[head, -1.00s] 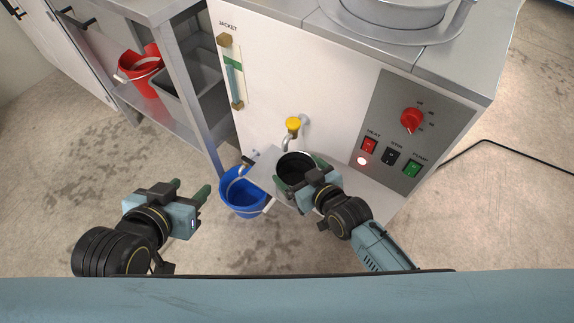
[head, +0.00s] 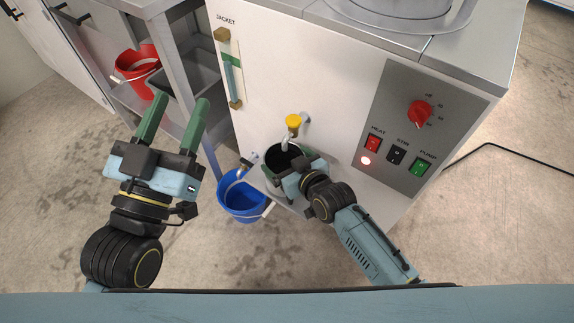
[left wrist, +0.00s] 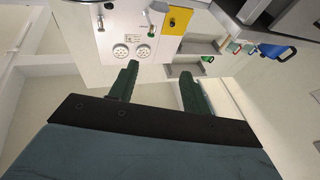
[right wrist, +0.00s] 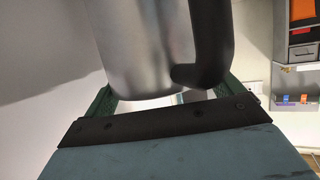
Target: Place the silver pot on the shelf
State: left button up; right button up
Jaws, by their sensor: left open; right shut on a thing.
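The silver pot (head: 284,160) is open-topped with a dark inside, beneath the yellow-knobbed tap (head: 292,124) on the white machine's front. My right gripper (head: 293,172) is shut on it. The right wrist view shows the pot's silver side (right wrist: 140,45) and a black handle (right wrist: 210,45) close between the fingers. The pot and my right arm mostly hide the small shelf under the tap, so I cannot tell whether the pot's base touches it. My left gripper (head: 178,105) is open and empty, raised left of the machine with its fingers pointing up in the picture.
A blue bucket (head: 240,205) stands on the floor left of the pot, by a lower outlet. A steel rack on the left holds a red bucket (head: 133,70) and a grey bin (head: 188,72). The control panel (head: 405,125) is to the right. A black cable crosses the floor.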

pick_arm(q)
jog(key=shift+s+r+t+h, duration=0.15)
jog(key=shift+s+r+t, duration=0.15)
jog(key=shift+r+t, duration=0.25)
jog(key=shift+s+r+t+h, duration=0.15)
jog(key=shift+s+r+t, duration=0.15)
jog(key=shift+r, duration=0.4)
pick_arm(e)
jog(key=shift+f, duration=0.45)
jog(key=shift+f, duration=0.1)
jog(key=shift+f+b, duration=0.15)
jog(key=shift+b, duration=0.15)
jog(key=o, duration=1.2)
pick_arm(q)
jog(key=shift+r, duration=0.1)
